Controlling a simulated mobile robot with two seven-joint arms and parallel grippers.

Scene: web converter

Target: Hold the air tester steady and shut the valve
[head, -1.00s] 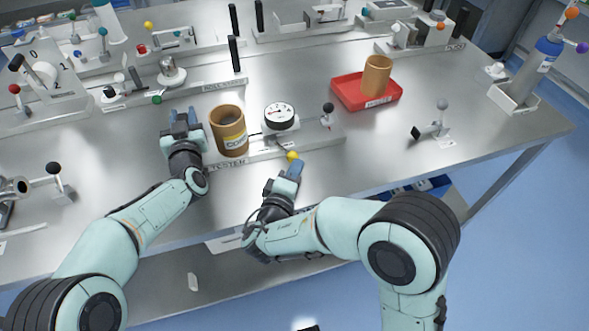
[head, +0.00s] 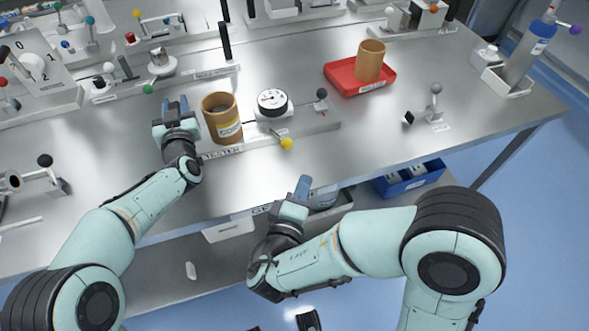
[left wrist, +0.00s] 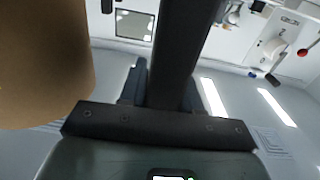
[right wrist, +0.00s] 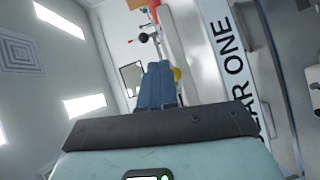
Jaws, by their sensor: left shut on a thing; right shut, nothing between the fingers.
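The air tester (head: 300,130) is a long grey base on the bench, with a round white dial (head: 272,102) and a brown cylinder (head: 222,118) on it. A valve lever with a yellow ball (head: 286,144) sticks out at its front edge; the ball also shows beside my fingers in the right wrist view (right wrist: 177,74). My left gripper (head: 176,110) is at the tester's left end, shut on a black post (left wrist: 178,50) that the head view hides. My right gripper (head: 303,186) is shut and empty, in front of the tester and apart from the yellow ball.
A red tray (head: 345,86) with a brown cylinder (head: 370,60) stands right of the tester. A grey-knobbed lever (head: 436,100) is farther right. Other fixtures line the bench's back. A blue bin (head: 408,178) sits below the bench edge.

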